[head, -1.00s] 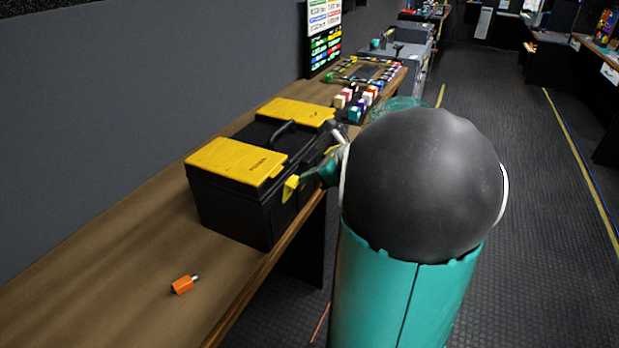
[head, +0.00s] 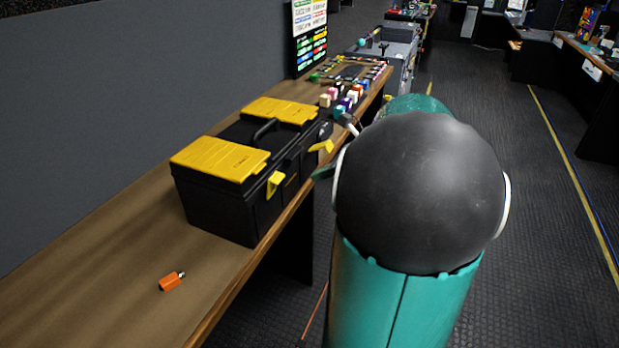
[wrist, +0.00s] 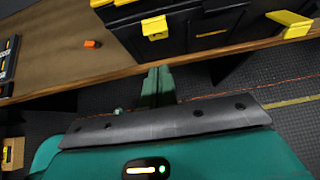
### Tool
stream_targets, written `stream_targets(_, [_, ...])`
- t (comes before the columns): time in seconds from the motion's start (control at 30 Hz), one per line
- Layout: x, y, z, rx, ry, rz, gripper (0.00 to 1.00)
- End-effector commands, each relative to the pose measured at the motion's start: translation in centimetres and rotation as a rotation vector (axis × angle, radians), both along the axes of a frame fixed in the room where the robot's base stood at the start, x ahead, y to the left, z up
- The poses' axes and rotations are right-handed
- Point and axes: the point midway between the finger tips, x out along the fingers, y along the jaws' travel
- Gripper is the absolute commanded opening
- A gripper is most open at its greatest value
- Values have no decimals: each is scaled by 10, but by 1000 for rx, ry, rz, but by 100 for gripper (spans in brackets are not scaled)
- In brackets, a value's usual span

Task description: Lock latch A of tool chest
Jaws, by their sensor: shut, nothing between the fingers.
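The black tool chest (head: 215,205) with yellow lid panels stands on the wooden bench, its lid down. Two yellow latches are on its front. The near latch (head: 275,183) hangs close to the front; it is the left latch in the wrist view (wrist: 155,28). The far latch (head: 322,146) sticks outward, and is on the right in the wrist view (wrist: 290,22). I see no letter telling which is A. My gripper (wrist: 158,72) is shut and empty, in front of the bench edge, apart from both latches. My arm hides most of it in the head view.
An orange padlock-like piece (head: 171,282) lies on the bench (head: 110,290) near the chest. Coloured blocks (head: 345,98) and a panel stand beyond the chest. The floor aisle (head: 480,150) on the right is clear.

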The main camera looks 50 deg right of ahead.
Motion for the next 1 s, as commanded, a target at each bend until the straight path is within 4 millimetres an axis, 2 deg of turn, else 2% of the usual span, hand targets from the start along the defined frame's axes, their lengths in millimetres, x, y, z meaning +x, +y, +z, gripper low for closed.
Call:
stream_targets(0.1, [-17,-7,15,-2,-1,-2,0])
stream_targets(0.3, [-36,-13,28,-1,1,-1,0])
stream_targets(1.0, [-41,-13,30,-2,1,3,0])
